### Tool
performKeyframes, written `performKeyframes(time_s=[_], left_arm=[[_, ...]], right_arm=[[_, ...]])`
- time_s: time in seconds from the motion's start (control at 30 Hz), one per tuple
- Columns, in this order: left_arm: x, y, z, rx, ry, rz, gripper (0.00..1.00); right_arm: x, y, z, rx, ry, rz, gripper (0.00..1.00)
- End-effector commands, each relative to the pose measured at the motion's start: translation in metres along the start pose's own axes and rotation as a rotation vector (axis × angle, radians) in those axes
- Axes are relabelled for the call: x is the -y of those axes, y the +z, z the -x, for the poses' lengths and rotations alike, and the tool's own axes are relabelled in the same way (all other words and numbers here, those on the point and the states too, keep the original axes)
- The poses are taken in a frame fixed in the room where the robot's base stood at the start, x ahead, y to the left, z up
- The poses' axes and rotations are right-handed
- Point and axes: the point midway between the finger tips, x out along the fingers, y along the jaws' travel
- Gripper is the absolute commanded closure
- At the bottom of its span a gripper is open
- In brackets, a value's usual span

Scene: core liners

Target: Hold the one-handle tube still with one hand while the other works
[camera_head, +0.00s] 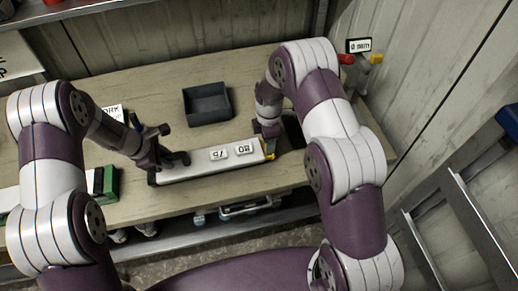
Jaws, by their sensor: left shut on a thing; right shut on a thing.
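The tube (201,165) is a long pale grey-white liner lying across the front part of the wooden bench. It carries two white number tags near its right part. My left gripper (178,162) is at the tube's left end and is shut on it, beside a dark end piece. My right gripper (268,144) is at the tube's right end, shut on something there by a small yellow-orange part. The arm and fingers hide most of that end, so I cannot tell exactly what the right fingers grip.
A dark open tray (207,116) stands behind the tube on the bench (160,209). A green and black block (106,184) and another pale tube lie at the left. A sign with red and yellow items (359,45) is at the back right. Bare bench lies in front of the tube.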

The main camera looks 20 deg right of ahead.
Motion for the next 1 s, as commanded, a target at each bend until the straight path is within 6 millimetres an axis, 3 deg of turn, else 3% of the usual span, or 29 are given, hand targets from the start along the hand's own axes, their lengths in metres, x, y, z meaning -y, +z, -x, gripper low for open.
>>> performKeyframes(time_s=[1.0], left_arm=[[0.001, 0.0, -0.001, 0.0, -0.002, 0.0, 1.0]], right_arm=[[0.0, 0.02, 0.0, 0.0, 0.001, 0.0, 0.97]])
